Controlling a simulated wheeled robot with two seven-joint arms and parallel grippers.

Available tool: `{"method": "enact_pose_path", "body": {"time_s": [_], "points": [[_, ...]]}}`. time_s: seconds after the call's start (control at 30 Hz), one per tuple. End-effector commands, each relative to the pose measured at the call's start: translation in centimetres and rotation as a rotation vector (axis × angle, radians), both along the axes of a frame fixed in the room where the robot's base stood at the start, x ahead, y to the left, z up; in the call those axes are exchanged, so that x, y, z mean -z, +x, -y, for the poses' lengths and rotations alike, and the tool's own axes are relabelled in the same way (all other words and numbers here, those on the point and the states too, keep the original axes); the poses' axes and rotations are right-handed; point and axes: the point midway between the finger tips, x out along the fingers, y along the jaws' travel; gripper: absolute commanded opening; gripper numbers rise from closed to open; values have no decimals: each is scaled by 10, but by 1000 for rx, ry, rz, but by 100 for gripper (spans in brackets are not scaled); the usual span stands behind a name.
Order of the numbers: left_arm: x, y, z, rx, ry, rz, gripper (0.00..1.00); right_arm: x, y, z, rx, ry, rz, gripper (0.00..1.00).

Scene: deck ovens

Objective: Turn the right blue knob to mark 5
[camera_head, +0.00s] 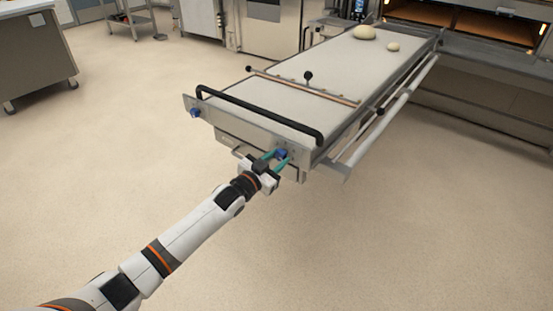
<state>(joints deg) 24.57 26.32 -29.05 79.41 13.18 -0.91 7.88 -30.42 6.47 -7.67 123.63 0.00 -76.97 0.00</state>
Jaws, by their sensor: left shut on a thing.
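The right blue knob (282,153) is on the front end panel of the long loader table (250,124). My left gripper (275,158) is at this knob, its teal fingers on either side of it and shut on it. The mark the knob points to is too small to read. The left blue knob (195,113) is at the left end of the same panel, with nothing touching it. My right gripper is not in view.
A black handle bar (260,118) arches over the panel just above the knobs. A rail (385,125) runs along the table's right side. Two dough pieces (364,33) lie at the far end, near the lit oven (480,22). The floor around is clear.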

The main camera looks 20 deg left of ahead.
Motion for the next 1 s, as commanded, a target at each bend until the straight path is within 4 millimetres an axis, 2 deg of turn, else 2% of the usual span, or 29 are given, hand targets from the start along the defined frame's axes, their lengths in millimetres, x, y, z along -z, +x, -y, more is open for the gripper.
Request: {"method": "enact_pose_path", "body": {"time_s": [0.03, 0.07, 0.17, 0.2, 0.47, 0.57, 0.7, 1.0], "points": [[0, 0, 0, 0, 2, 1, 11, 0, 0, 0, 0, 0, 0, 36], [0, 0, 0, 0, 2, 1, 37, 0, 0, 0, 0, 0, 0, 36], [0, 0, 0, 0, 1, 0, 54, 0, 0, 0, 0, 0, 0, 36], [0, 0, 0, 0, 1, 0, 56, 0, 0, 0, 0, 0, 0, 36], [0, -1, 0, 0, 0, 0, 56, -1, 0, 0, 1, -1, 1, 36], [0, -7, -3, 0, 0, -1, 56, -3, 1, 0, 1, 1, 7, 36], [0, -28, -10, 0, 1, -3, 56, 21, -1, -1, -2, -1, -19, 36], [0, -88, -31, 0, 1, -4, 56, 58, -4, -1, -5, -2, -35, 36]]}}
